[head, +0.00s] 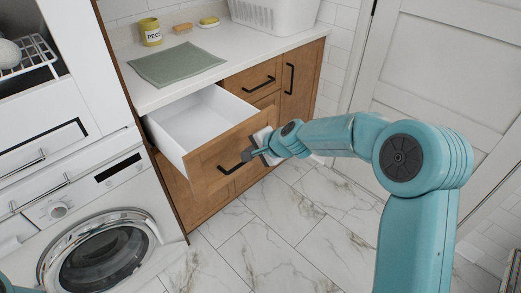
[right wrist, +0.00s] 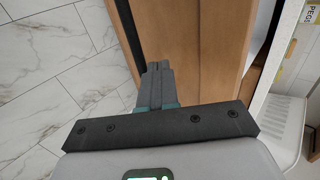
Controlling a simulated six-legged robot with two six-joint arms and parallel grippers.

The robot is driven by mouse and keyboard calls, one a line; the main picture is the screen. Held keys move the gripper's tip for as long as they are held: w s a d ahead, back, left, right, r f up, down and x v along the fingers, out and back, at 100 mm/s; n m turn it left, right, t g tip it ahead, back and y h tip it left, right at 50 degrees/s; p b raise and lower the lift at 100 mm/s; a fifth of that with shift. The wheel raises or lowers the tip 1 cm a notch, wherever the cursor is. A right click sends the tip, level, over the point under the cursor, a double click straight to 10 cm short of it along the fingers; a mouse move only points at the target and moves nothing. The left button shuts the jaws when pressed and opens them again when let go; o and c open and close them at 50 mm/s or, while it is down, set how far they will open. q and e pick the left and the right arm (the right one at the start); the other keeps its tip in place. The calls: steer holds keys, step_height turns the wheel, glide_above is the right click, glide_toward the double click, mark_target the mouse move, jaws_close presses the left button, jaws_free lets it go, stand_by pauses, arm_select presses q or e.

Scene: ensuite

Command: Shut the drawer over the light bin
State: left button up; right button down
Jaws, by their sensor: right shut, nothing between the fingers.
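The wooden drawer (head: 205,160) with a white, empty-looking inside stands pulled out below the counter. Its front has a black bar handle (head: 232,168). My right gripper (head: 248,154) is shut and empty at the outer face of this front, beside the handle's right end; I cannot tell whether it touches. In the right wrist view its closed fingers (right wrist: 158,68) point at the wooden front (right wrist: 185,30), with a dark bar to their left. No light bin shows inside or below the drawer. My left gripper is out of view.
A closed drawer (head: 250,80) and a tall cupboard front (head: 300,75) are to the right. A washing machine (head: 100,235) stands at left. The counter (head: 215,48) holds a green mat (head: 175,64), a yellow pegs pot (head: 150,32) and a white basket (head: 272,14). The marble floor (head: 270,235) is clear.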

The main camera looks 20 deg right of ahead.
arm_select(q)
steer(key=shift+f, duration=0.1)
arm_select(e)
steer(key=shift+x, duration=0.95)
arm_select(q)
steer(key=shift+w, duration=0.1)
